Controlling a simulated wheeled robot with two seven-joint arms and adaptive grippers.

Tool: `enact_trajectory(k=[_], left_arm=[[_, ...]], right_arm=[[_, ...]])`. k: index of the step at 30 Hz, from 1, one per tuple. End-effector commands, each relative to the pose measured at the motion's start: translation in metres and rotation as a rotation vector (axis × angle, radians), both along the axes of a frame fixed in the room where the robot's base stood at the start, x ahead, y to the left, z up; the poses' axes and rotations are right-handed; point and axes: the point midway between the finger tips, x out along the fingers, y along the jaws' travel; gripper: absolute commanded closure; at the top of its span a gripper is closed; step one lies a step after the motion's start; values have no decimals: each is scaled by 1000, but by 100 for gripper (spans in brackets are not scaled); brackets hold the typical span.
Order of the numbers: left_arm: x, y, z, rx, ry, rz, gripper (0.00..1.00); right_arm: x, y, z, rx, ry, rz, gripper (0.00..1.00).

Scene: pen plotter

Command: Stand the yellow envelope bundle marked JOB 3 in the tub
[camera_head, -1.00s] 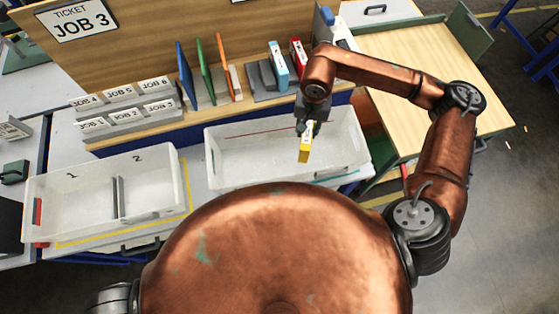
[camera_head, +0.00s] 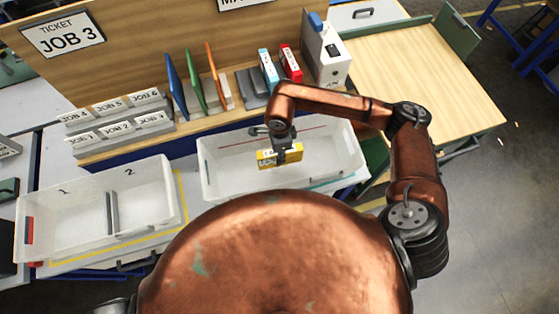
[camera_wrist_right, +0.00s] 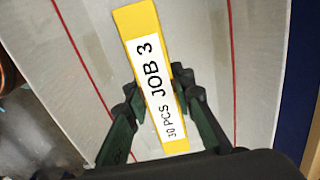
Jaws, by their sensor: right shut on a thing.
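The yellow envelope bundle (camera_head: 281,157) is in my right gripper, over the larger white tub (camera_head: 216,182) on the right. The tub's floor, with red lines, shows behind the bundle. I cannot tell whether the bundle's lower edge touches the floor. My left gripper is not in view.
A divided white tub (camera_head: 150,225) marked 1 and 2 stands at the left. Behind are JOB-labelled holders (camera_head: 125,125), blue, green and orange upright boards (camera_head: 195,80), and blue and red boxes (camera_head: 290,62). A wooden tabletop (camera_head: 420,75) lies at the right.

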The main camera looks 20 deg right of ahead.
Motion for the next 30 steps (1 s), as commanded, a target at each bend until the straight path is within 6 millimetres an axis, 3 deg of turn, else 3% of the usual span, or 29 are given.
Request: enact_trajectory(k=[13, 25, 26, 30], left_arm=[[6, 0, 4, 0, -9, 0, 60], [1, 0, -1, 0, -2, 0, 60], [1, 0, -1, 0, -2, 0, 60], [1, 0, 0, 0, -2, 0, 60]], right_arm=[[-1, 0, -48, 1, 2, 1, 100], [0, 0, -55, 0, -1, 3, 100], [0, 0, -56, 0, 0, 3, 77], [0, 0, -54, 0, 0, 2, 67]])
